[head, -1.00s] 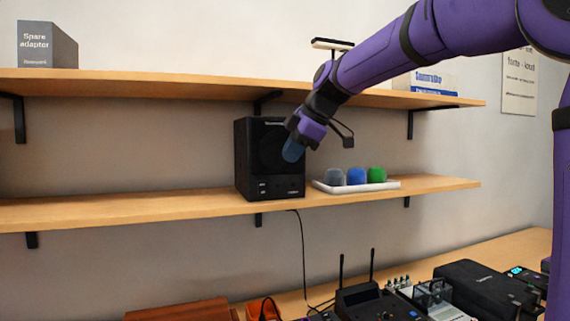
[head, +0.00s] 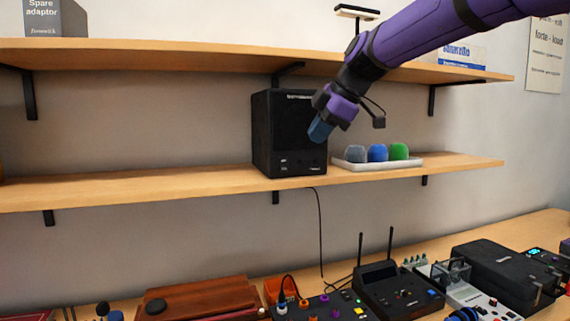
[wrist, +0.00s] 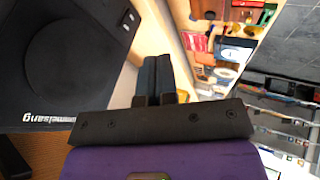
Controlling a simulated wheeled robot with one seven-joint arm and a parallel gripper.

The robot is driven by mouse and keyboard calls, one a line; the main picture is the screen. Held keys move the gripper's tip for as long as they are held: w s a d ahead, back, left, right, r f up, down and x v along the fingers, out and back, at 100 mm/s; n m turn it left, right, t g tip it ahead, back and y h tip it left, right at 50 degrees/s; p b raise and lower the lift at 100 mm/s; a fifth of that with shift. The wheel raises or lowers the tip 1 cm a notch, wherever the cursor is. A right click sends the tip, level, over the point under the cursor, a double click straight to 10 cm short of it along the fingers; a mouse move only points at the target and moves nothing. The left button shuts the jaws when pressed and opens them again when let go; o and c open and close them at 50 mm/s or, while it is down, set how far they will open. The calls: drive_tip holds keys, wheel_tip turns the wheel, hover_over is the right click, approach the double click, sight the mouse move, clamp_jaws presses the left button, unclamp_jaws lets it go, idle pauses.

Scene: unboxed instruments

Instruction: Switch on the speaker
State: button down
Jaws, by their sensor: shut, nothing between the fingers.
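The black speaker (head: 289,133) stands upright on the lower wooden shelf in the head view, with small pale controls (head: 284,162) low on its front. In the wrist view the speaker (wrist: 62,62) fills the left side, with two light switches or sockets (wrist: 129,20) near its edge. My gripper (head: 320,129) is in front of the speaker's right upper front, above the controls, and hides part of that face. In the wrist view my gripper's fingers (wrist: 157,75) are together with nothing between them, to the right of the speaker face. Whether they touch the speaker I cannot tell.
A white tray (head: 410,163) with grey, blue and green foam covers stands right of the speaker. The upper shelf (head: 200,56) runs above it. A cable (head: 320,225) hangs below to a table crowded with devices (head: 397,290). The lower shelf's left part (head: 130,184) is clear.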

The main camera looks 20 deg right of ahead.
sight(284, 165)
drive_tip(key=x, duration=0.3)
drive_tip(key=w+x, duration=0.1)
drive_tip(key=x, duration=0.3)
drive_tip(key=w+x, duration=0.1)
drive_tip(key=x, duration=0.3)
drive_tip(key=shift+d+r, duration=0.2)
drive_tip(key=shift+d, duration=0.05)
drive_tip(key=shift+w, duration=0.8)
drive_tip(key=shift+w+f, duration=0.15)
drive_tip(key=shift+w, duration=0.1)
